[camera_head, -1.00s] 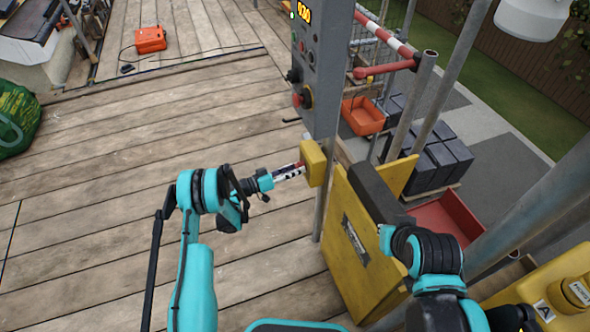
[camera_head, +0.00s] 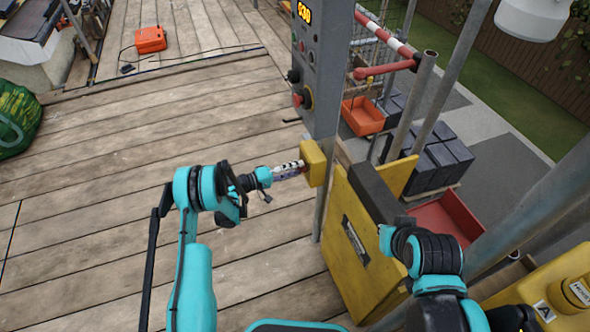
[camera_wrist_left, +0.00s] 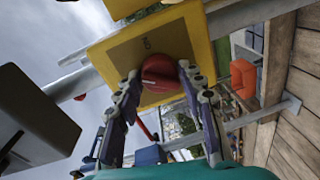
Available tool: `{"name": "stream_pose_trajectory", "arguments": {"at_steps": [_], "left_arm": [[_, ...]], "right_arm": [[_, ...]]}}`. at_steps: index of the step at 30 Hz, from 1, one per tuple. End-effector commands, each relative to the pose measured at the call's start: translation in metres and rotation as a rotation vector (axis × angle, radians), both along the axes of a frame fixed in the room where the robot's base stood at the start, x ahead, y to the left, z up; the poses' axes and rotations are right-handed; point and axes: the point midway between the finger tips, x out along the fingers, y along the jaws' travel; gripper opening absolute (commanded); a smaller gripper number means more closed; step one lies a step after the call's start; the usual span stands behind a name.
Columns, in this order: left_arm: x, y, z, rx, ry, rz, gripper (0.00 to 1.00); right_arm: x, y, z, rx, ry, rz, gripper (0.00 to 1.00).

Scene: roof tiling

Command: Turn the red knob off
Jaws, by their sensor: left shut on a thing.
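The red knob (camera_wrist_left: 160,73) sits on the face of a yellow box (camera_wrist_left: 200,35) in the left wrist view. My left gripper (camera_wrist_left: 159,77) has one finger on each side of the knob and is shut on it. In the head view my left gripper (camera_head: 288,170) reaches from the left to the yellow box (camera_head: 313,162), and the knob is mostly hidden by the fingers.
A grey control panel (camera_head: 322,62) with several knobs and a lit display stands above the box. A metal pole and a yellow gate panel (camera_head: 357,240) are close below and right of it. The wooden deck (camera_head: 110,190) at left is mostly clear.

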Motion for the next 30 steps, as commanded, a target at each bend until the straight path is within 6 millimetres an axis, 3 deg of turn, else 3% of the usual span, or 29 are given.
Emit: {"name": "stream_pose_trajectory", "arguments": {"at_steps": [15,30], "left_arm": [[0.0018,-0.0005,0.0024,-0.195,0.402,-0.001,0.10],[0.0027,-0.0001,0.0030,-0.279,0.573,0.000,0.10]], "right_arm": [[0.0000,0.0000,0.0003,0.000,0.000,0.000,0.00],[0.0000,0.0000,0.0004,0.000,0.000,0.000,0.00]]}}
